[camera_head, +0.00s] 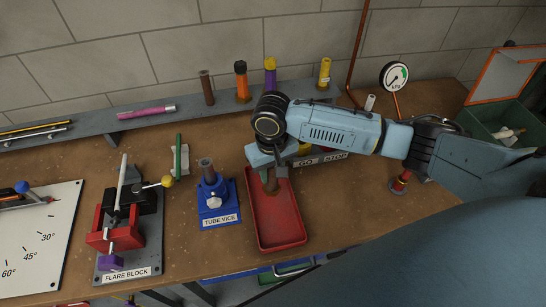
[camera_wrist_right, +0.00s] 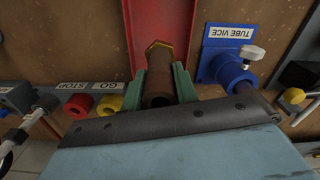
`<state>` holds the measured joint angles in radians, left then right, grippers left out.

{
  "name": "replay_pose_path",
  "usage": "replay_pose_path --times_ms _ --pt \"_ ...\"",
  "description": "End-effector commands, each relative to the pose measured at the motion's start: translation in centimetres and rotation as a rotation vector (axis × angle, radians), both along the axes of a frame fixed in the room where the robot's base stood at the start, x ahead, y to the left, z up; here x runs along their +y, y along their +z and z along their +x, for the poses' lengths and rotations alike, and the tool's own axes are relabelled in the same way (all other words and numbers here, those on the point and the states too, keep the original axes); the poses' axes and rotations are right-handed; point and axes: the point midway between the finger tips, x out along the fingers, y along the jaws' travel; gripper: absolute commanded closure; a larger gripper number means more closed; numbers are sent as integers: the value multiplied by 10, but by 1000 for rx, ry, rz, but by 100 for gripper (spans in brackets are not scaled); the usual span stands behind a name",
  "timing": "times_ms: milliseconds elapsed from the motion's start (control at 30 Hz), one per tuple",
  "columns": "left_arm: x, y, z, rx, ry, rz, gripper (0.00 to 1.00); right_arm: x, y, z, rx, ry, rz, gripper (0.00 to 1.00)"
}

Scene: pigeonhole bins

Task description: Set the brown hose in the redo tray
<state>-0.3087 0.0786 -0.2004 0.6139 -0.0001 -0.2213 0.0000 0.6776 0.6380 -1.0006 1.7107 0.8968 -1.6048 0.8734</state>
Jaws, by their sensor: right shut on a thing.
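My right gripper (camera_head: 271,177) is over the far end of a red tray (camera_head: 276,219); I see no label on the tray. It is shut on the brown hose (camera_head: 271,186), of which only a short part shows below the fingers. In the right wrist view the brown hose (camera_wrist_right: 159,84) is between the green fingers of the right gripper (camera_wrist_right: 159,88), with a brass-coloured end towards the red tray (camera_wrist_right: 160,20). I cannot tell whether the hose touches the tray floor. My left gripper is not in view.
The blue tube vice (camera_head: 213,197) stands just left of the tray, and the flare block (camera_head: 126,240) is farther left. Several upright tubes, including a brown one (camera_head: 207,88), stand on the back shelf. A green bin (camera_head: 500,112) is at the right.

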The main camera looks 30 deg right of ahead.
Motion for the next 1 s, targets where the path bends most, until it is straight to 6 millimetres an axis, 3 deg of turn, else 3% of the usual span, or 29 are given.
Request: replay_pose_path --times_ms 33,200,533,733,1000 --pt "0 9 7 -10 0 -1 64 0 3 -2 1 1 -1 96" --pt "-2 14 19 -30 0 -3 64 -1 -2 -4 -1 4 -4 96" --pt "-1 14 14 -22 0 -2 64 -1 -3 -4 -2 4 -4 96" --pt "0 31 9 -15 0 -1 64 -1 1 -4 -1 3 -4 96" --pt "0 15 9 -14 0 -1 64 0 -42 -5 0 4 -3 96"
